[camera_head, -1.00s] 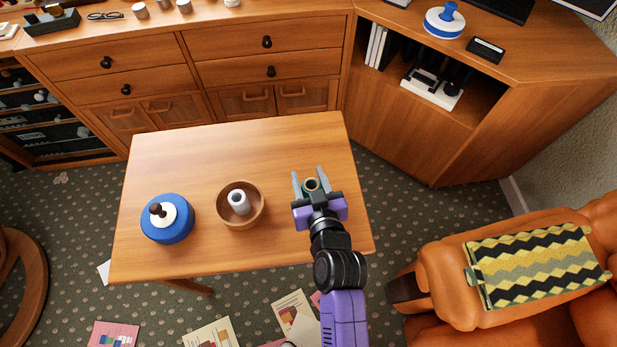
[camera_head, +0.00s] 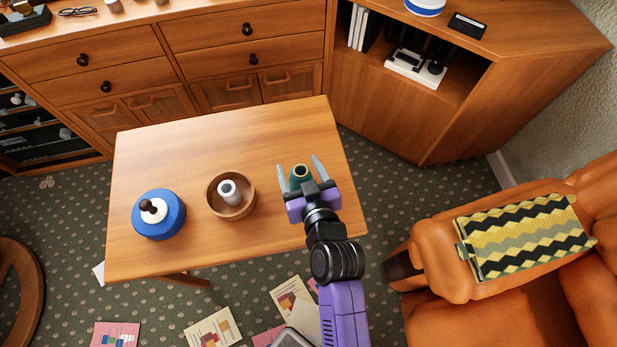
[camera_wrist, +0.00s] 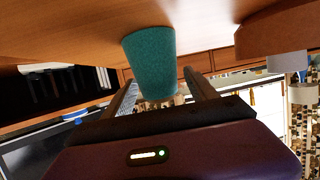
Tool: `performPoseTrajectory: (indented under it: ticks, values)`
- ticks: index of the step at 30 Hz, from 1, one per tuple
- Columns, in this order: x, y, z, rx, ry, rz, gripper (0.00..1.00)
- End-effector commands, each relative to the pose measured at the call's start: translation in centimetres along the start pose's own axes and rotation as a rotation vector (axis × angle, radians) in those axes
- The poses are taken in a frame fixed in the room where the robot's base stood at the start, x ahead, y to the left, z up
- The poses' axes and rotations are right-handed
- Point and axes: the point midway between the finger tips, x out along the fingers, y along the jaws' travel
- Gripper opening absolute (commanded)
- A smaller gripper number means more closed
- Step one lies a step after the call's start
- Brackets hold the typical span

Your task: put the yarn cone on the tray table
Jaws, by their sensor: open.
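The teal yarn cone (camera_head: 299,178) stands upright on the wooden table (camera_head: 260,135), which I take to be the tray table, near its right side. In the wrist view the cone (camera_wrist: 152,62) has its wide end against the tabletop (camera_wrist: 60,25). My gripper (camera_head: 302,170) is open, with one finger on each side of the cone. A gap shows between the cone and the fingers in the head view. The wrist view also shows my gripper (camera_wrist: 160,98) around the cone's narrow end.
A brown bowl (camera_head: 247,207) with a grey cylinder (camera_head: 229,192) in it stands left of the cone. A blue round container (camera_head: 172,222) with a dark knob is further left. An orange armchair (camera_head: 430,240) stands at right. The table's back half is clear.

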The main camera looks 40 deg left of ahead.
Motion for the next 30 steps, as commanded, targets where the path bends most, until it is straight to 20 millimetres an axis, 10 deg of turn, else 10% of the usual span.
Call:
performPoseTrajectory:
  ticks: [13, 30]
  values:
    - [-8.7, 0.0, 0.1, 0.001, 0.000, 0.001, 0.66]
    - [-11.3, 0.8, 0.8, 0.018, -0.004, 0.033, 0.66]
